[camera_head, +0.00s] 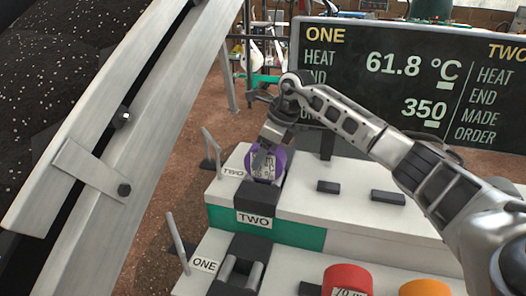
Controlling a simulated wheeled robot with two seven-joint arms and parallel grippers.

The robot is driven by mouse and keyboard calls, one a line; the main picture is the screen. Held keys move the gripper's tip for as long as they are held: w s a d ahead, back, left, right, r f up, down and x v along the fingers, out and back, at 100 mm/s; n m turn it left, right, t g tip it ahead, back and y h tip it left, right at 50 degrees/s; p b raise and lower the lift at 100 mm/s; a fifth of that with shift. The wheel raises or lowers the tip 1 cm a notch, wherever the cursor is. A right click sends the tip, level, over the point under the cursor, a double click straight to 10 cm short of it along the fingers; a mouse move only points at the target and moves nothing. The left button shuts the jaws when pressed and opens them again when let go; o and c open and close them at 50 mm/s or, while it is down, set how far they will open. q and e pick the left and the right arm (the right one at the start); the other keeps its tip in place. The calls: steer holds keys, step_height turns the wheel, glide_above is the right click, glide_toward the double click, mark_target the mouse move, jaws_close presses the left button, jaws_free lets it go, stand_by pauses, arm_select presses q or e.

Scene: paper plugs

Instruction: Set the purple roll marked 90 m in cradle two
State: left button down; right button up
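The purple roll (279,160) is at cradle two, at the back of the upper step, with its pale printed label facing me; the print is too small to read surely. The cradle's black block with the TWO label (254,220) is in front of it. My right gripper (264,155) reaches down over the roll from above, its dark fingers at the roll and partly covering it. I cannot tell whether the fingers grip it or whether the roll rests fully in the cradle. My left gripper is out of view.
Cradle one (240,270) on the lower step looks empty. A red roll (347,278) and an orange roll (425,287) stand at the bottom right. Thin upright posts (177,240) flank the left edge. A dark display board (410,85) stands behind.

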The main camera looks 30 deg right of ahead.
steer(key=shift+o, duration=0.6)
steer(key=shift+r, duration=0.15)
steer(key=shift+r, duration=0.2)
steer(key=v, duration=1.1)
steer(key=shift+s+r, duration=0.15)
steer(key=shift+r, duration=0.15)
steer(key=shift+d, duration=0.15)
